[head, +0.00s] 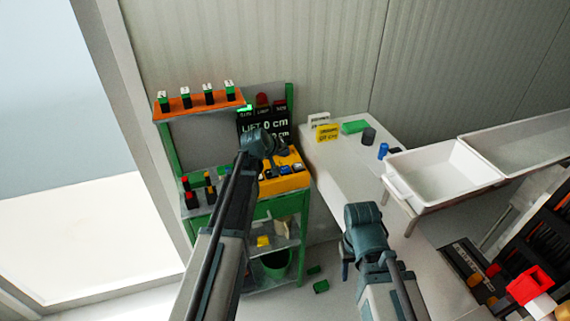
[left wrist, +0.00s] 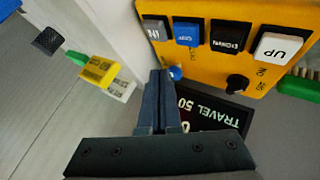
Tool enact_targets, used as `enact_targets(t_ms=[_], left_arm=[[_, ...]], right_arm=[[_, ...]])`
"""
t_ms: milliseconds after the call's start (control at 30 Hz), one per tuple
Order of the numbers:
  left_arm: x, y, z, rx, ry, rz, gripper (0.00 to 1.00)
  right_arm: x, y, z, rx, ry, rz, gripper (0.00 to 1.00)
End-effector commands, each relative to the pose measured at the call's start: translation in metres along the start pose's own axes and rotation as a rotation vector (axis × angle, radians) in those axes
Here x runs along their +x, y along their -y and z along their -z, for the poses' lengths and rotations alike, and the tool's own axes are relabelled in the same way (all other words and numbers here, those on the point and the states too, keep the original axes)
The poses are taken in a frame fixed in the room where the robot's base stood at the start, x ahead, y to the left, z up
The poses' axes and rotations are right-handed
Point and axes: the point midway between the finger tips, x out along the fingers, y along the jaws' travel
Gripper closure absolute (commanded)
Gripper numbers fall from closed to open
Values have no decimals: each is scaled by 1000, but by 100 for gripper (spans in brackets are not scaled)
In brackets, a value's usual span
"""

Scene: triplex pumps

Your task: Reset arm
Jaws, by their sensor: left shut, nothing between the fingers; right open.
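My left gripper (head: 271,164) is at the front of the yellow control box (head: 287,181) on the green bench. In the left wrist view, its dark fingers (left wrist: 159,98) are together with nothing between them. They point at the lower edge of the yellow box (left wrist: 262,45), by a small blue knob (left wrist: 175,73); I cannot tell whether they touch. The box carries a white UP button (left wrist: 279,48), a blue button (left wrist: 187,33), other dark buttons and a black knob (left wrist: 237,84). My right gripper (head: 366,255) is open and empty, low in front of the white table.
A black display (head: 262,124) stands behind the box. The white table (head: 338,170) holds yellow and white cards, a green block and dark cylinders. White trays (head: 440,178) stand right. Green pieces (head: 321,286) lie on the floor.

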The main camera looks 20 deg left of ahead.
Motion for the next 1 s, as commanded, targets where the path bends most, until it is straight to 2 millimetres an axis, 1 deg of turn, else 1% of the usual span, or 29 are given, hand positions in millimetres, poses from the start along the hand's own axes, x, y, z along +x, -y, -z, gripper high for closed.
enact_targets(t_ms=[33,100,533,567,633,667,767,800,867,900,967,1000], left_arm=[[-6,-4,4,0,0,0,100],[-7,-5,5,0,0,0,100],[-6,-4,4,0,0,0,100],[-6,-5,2,3,3,1,100],[-8,-9,-10,24,23,6,100],[-9,-12,-19,40,41,10,100],[-18,-25,-69,131,133,38,100],[-24,-31,-95,183,183,55,100],[-36,-36,-138,269,267,86,100],[-45,-38,-166,330,324,109,100],[-62,-38,-206,420,408,148,100],[-74,-37,-231,478,461,174,100]], right_arm=[[-8,-1,0,0,0,0,50],[-10,-1,-1,0,0,0,50],[-8,-1,0,-1,0,0,50],[-8,-1,0,-1,0,0,50],[-8,-1,0,-1,0,0,50],[-8,-1,0,-1,0,0,50],[-8,-1,0,-1,0,0,50],[-8,-1,0,-1,0,0,50],[-8,-1,0,-1,0,0,50],[-8,-1,0,-1,0,0,50],[-8,-1,0,-1,0,0,50],[-8,-1,0,-1,0,0,50]])
